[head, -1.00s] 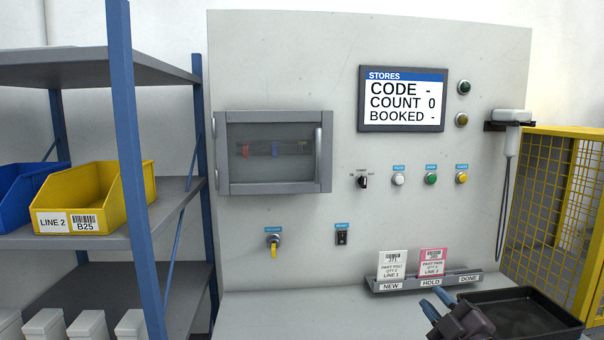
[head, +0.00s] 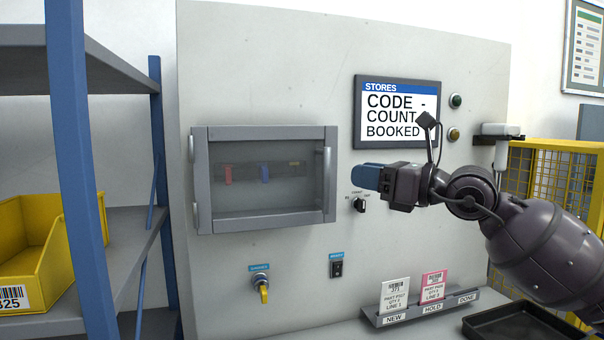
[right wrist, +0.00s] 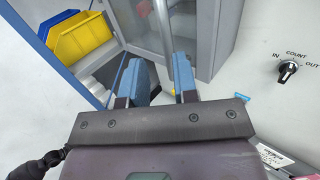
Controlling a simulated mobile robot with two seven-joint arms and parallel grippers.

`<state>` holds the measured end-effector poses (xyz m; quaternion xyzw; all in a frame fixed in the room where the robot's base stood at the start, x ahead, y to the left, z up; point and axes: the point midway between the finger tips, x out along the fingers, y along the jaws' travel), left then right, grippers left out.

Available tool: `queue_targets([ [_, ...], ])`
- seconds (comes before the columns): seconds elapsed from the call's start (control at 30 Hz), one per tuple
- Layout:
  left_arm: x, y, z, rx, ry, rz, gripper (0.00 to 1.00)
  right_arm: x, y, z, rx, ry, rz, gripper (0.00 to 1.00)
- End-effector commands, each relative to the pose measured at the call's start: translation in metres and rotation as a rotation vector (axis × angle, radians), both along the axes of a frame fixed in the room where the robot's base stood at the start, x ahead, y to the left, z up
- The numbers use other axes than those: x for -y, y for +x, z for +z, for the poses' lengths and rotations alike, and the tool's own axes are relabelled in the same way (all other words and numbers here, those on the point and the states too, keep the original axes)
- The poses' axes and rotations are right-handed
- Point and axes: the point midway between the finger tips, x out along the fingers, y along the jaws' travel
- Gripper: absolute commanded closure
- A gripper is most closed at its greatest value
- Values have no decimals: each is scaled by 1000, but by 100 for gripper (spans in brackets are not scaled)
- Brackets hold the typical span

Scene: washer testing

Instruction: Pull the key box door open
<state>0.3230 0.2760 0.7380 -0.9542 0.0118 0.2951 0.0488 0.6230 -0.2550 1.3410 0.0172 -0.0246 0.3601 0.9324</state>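The key box (head: 264,231) is a grey-framed box on the panel with a clear door, which looks shut. A red, a blue and a yellowish item hang inside. The door's upright bar handle (head: 326,172) is at its right edge. My right gripper (head: 360,177) has blue fingertips and is just right of the handle, apart from it in the head view. In the right wrist view the fingers (right wrist: 163,82) are spread, with the handle (right wrist: 163,30) ahead, lined up near the gap, its lower end partly hidden by the right finger. My left gripper is not in view.
A rotary selector switch (head: 359,204) sits below my right gripper, and the stores screen (head: 396,112) above it. A yellow-handled key switch (head: 262,286) is below the box. A card rack (head: 420,309) and black tray (head: 515,328) are at lower right. A shelf (head: 135,250) stands left.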

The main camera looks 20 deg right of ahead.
Motion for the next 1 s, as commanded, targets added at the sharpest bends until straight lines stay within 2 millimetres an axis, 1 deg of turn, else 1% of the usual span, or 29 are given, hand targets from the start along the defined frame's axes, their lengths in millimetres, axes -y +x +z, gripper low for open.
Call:
queue_targets([
  [0.1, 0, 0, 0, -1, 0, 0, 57, 3, 4, -8, -20, -53, -32, 73],
  [0.27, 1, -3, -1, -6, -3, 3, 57, -1, 9, -10, -38, -52, -31, 73],
  [0.37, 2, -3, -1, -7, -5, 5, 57, -10, 18, -9, -36, -50, -29, 73],
  [0.6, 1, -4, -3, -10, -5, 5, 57, -37, 49, -9, -35, -50, -28, 73],
  [0.8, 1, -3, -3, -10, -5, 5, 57, -55, 72, -10, -36, -50, -29, 73],
  [1.0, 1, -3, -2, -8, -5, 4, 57, -65, 83, -10, -37, -50, -29, 73],
])
